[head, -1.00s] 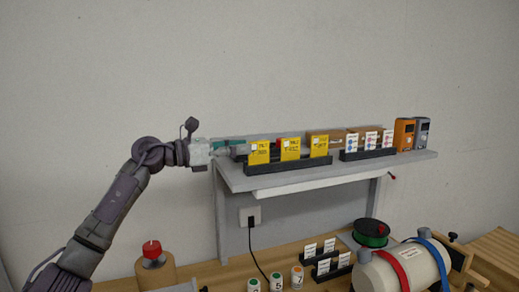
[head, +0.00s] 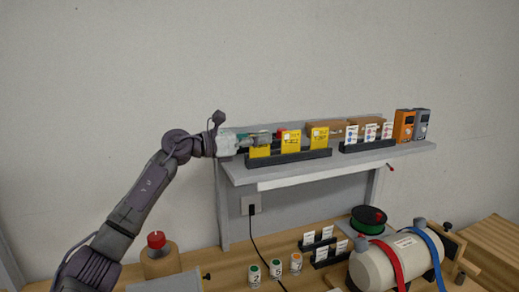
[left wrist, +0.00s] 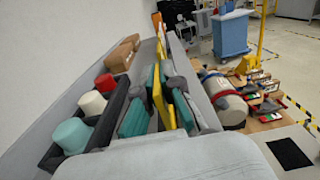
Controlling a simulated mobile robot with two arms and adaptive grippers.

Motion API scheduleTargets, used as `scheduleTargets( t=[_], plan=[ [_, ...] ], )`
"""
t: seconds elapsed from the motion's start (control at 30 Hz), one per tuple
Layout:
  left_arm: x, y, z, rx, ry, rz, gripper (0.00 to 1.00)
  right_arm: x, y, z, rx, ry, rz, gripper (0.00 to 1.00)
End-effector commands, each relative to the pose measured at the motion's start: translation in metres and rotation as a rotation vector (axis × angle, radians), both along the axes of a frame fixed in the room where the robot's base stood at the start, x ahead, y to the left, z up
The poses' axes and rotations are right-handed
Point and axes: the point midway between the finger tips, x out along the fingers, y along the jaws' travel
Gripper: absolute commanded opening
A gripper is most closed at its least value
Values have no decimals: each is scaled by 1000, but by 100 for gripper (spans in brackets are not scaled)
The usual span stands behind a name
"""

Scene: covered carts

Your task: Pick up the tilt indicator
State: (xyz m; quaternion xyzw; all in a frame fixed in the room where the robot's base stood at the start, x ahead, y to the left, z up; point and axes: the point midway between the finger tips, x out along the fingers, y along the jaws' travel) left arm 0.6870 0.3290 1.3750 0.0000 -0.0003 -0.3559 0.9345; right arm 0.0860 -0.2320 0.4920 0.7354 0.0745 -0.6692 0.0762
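Three yellow packs with white labels stand upright in a black rack (head: 303,157) on the grey shelf: the left one (head: 259,152), the middle one (head: 290,142) and the right one (head: 319,139). I cannot read which is the tilt indicator. My left gripper (head: 262,138) is at the left yellow pack, its near finger in front of the pack's top. In the left wrist view, the teal-padded fingers of my left gripper (left wrist: 163,88) are apart, with yellow (left wrist: 158,98) between them. Contact is unclear. My right gripper is not in view.
Cardboard boxes (head: 325,128) stand behind. A rack of white cards (head: 352,134) and an orange device (head: 404,125) are to the right. A black holder with red, cream and teal caps (left wrist: 73,135) is close beside the gripper. A tank (head: 385,268) stands below.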

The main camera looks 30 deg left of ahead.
Motion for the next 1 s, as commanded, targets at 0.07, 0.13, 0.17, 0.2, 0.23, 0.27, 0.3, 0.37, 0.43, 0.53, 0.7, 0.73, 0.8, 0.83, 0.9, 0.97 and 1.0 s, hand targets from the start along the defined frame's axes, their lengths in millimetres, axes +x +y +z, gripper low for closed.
scheduleTargets(
  t=[0.07,0.13,0.17,0.2,0.23,0.27,0.3,0.37,0.43,0.53,0.7,0.73,0.8,0.83,0.9,0.97,1.0],
  plan=[
    [0,0,0,0,0,0,0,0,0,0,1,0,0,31],
    [0,0,0,0,0,0,0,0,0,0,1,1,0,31],
    [0,0,0,0,0,0,0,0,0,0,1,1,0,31],
    [0,0,0,0,0,0,0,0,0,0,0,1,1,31],
    [0,0,0,0,0,0,0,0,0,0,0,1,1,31],
    [0,0,0,0,0,0,0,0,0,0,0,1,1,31],
    [0,0,0,0,0,0,0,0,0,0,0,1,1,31],
    [0,0,0,0,0,0,0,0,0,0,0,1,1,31],
    [0,0,2,1,-1,0,0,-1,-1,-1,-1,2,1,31],
    [0,0,6,0,-1,0,0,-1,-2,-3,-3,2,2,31],
    [0,0,25,0,-4,1,0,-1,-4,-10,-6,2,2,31],
    [0,0,30,0,-6,1,0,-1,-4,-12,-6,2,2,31],
    [-1,0,42,0,-6,0,0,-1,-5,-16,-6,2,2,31],
    [-2,-9,45,4,-5,-4,0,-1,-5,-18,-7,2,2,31],
    [-5,-25,53,5,-7,-5,0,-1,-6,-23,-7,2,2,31],
    [-7,-39,62,5,-7,-4,0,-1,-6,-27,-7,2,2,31],
    [-9,-48,68,5,-8,-4,0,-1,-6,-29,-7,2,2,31]
  ],
)
